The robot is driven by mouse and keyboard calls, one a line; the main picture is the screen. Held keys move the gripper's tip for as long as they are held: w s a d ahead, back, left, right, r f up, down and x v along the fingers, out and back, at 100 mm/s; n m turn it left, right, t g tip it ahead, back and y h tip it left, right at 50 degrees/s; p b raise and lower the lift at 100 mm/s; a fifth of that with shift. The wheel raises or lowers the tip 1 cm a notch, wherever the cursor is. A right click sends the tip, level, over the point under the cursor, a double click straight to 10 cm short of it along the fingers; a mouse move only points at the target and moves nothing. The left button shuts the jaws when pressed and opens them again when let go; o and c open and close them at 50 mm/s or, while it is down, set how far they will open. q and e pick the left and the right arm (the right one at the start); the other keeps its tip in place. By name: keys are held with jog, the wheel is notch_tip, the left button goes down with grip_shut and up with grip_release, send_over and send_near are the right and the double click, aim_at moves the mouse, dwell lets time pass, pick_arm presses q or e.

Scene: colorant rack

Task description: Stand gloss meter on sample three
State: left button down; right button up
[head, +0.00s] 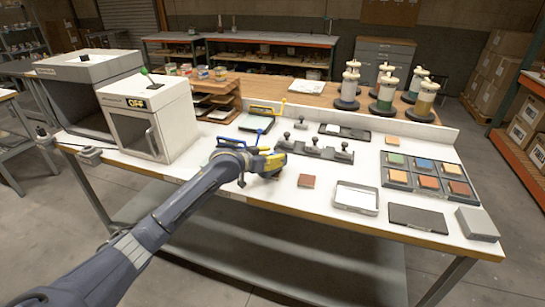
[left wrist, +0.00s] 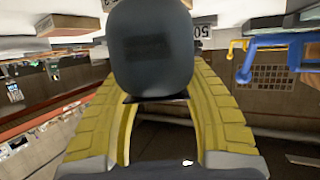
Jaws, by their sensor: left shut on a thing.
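My left gripper (head: 274,164), with yellow fingers, is above the front middle of the white bench. In the left wrist view its fingers (left wrist: 155,125) are shut on a dark grey rounded block, which looks like the gloss meter (left wrist: 150,50). In the head view the gripper mostly hides that block. Six coloured sample panels, green (head: 395,160), blue (head: 424,164), tan (head: 453,169), and orange to red-brown in front, sit in a dark tray (head: 411,177) to the right, apart from the gripper. I cannot tell which is sample three. My right gripper is out of view.
A dark rack with black knobs (head: 318,153) stands just right of the gripper. A red-brown tile (head: 306,181), a pale tray (head: 356,198), a black mat (head: 418,218) and a grey block (head: 477,223) lie along the front. A white cabinet (head: 150,117) stands left.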

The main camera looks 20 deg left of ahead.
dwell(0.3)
pick_arm(q)
jog(key=c, duration=0.7)
grip_release()
jog(key=shift+s+a+r, duration=0.1)
jog(key=shift+s+r, duration=0.05)
jog(key=v, duration=1.1)
jog(key=shift+s, duration=0.35)
jog(key=shift+a+r, duration=0.1)
